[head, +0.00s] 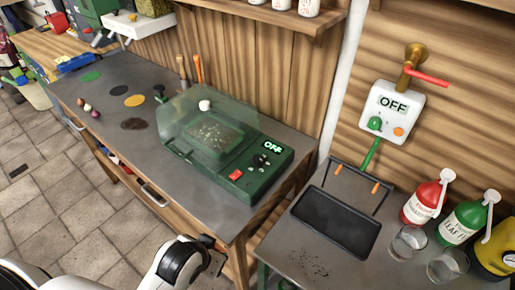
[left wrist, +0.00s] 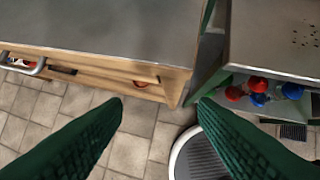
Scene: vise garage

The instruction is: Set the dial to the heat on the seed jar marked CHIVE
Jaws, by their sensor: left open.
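A green heated propagator (head: 218,150) with a clear lid stands on the grey bench; a tray of soil shows under the lid. Its front panel has a black dial (head: 260,160), a display (head: 271,148) reading OFF and a red switch (head: 236,174). White jars (head: 308,7) stand on the wall shelf, cut by the top edge; I cannot read CHIVE on any. My left gripper (left wrist: 159,103) is open and empty in the left wrist view, its green fingers over the floor and the bench front edge. My left arm shows low in the head view, short of the propagator. My right gripper is not in view.
A wall box (head: 391,112) also reads OFF, with a green knob and a tap above. Coloured discs (head: 134,101) lie left of the propagator. The bench's front strip is clear.

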